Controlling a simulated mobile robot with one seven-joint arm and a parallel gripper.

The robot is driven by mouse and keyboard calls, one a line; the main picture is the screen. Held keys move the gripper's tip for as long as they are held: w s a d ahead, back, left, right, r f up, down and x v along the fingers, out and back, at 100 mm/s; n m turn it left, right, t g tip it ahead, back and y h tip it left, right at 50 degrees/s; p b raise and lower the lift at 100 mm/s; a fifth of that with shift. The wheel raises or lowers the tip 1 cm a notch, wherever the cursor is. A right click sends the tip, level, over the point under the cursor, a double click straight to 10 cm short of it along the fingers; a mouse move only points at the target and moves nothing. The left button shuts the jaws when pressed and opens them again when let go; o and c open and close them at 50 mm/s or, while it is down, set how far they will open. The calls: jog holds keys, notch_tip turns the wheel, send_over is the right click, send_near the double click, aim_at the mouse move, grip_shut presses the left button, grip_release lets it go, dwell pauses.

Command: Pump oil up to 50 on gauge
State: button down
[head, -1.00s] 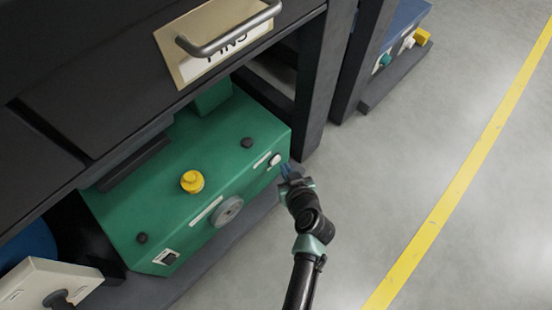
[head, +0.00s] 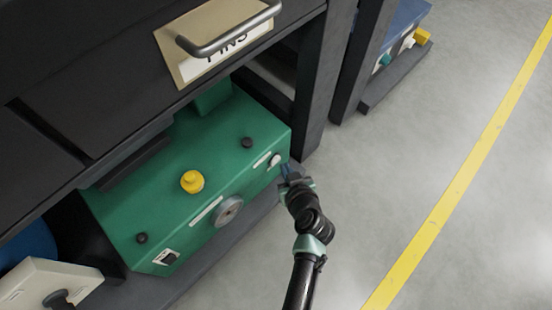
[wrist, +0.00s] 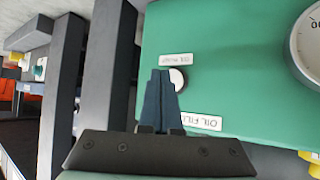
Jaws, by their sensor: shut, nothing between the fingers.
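The green oil unit (head: 200,160) sits on a low dark base under the bench. Its front carries a round gauge (head: 228,211), which shows only in part in the wrist view (wrist: 309,45); I cannot read a needle there. A round white button (head: 275,160) is at the right end of the front. In the wrist view the button (wrist: 179,79) is beside a label that seems to read "OIL PUMP", with an "OIL FILL" label nearby. My gripper (head: 286,167) is shut and empty. Its blue fingertips (wrist: 160,76) are at the button and partly cover it; I cannot tell whether they touch.
A yellow cap (head: 192,181) stands on top of the unit. A dark bench leg (head: 316,85) rises just right of the unit. A drawer with a metal handle (head: 228,35) overhangs it. The grey floor (head: 400,170) to the right is clear.

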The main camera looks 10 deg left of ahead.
dwell(0.3)
jog(key=shift+w+a, duration=0.3)
jog(key=shift+a, duration=0.05)
jog(key=shift+w+a, duration=0.2)
jog(key=shift+a, duration=0.15)
dwell(0.6)
dwell(0.3)
jog(key=shift+s+d, duration=0.45)
jog(key=shift+d, duration=0.25)
jog(key=shift+b, duration=0.3)
jog(key=shift+s+d+b, duration=0.2)
jog(key=shift+s+d, duration=0.55)
jog(key=shift+d, duration=0.25)
jog(key=shift+s+d+b, duration=0.2)
jog(key=shift+s+d, duration=0.55)
jog(key=shift+d, duration=0.25)
